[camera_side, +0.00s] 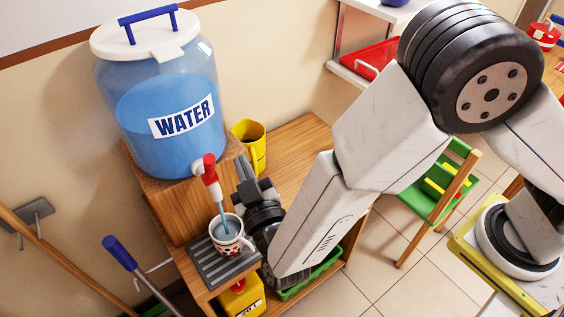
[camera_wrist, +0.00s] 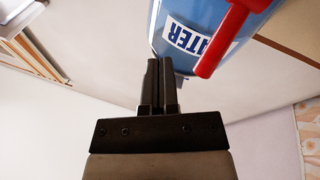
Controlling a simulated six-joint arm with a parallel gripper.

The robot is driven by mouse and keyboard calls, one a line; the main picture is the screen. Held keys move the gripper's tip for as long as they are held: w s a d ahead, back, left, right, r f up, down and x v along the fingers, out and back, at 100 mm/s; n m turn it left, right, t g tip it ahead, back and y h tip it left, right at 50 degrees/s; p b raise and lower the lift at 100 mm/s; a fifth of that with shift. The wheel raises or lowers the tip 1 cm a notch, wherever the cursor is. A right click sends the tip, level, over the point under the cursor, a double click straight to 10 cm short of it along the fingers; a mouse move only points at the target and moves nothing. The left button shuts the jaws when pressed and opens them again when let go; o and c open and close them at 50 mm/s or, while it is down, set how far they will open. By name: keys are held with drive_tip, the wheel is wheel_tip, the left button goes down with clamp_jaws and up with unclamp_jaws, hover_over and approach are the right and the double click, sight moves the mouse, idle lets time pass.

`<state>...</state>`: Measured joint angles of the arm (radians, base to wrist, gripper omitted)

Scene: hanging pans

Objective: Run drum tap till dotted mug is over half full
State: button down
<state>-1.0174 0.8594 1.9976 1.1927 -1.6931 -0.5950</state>
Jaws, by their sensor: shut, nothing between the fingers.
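The clear water drum (camera_side: 165,100) stands on a wooden block, with blue water inside and a white lid. Its tap has a red handle (camera_side: 209,168); the handle also shows large in the wrist view (camera_wrist: 222,38). A blue stream (camera_side: 222,212) runs from the tap down into the dotted mug (camera_side: 232,246). The mug is white with dark and red dots and stands upright under the tap. Bluish water shows inside it; its exact level is hard to tell. My gripper (camera_side: 242,168) is shut and empty, just right of the tap; its closed fingers show in the wrist view (camera_wrist: 158,75).
The mug stands on a grey slatted drip grate (camera_side: 215,268). A yellow container (camera_side: 243,300) and a green tray (camera_side: 312,278) are below. A blue-handled tool (camera_side: 120,252) leans at left.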

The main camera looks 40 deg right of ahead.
sight(210, 169)
drive_tip(key=w+d+f+n+g+y, duration=0.1)
drive_tip(key=w+d+n+y, duration=0.15)
drive_tip(key=n+y, duration=0.6)
drive_tip(key=w+d+f+n+g+y, duration=0.1)
drive_tip(key=w+d+f+n+y, duration=0.15)
drive_tip(key=n+y, duration=0.65)
drive_tip(key=s+d+n+g+y, duration=0.4)
drive_tip(key=s+n+g, duration=0.3)
drive_tip(key=n, duration=0.7)
drive_tip(key=shift+s+d+f, duration=0.25)
drive_tip(key=shift+s+d, duration=0.35)
drive_tip(key=shift+s, duration=0.65)
drive_tip(key=shift+w+a, duration=0.1)
drive_tip(key=x, duration=1.3)
drive_tip(key=shift+a, duration=0.35)
drive_tip(key=shift+w+r, duration=0.1)
drive_tip(key=shift+r, duration=0.05)
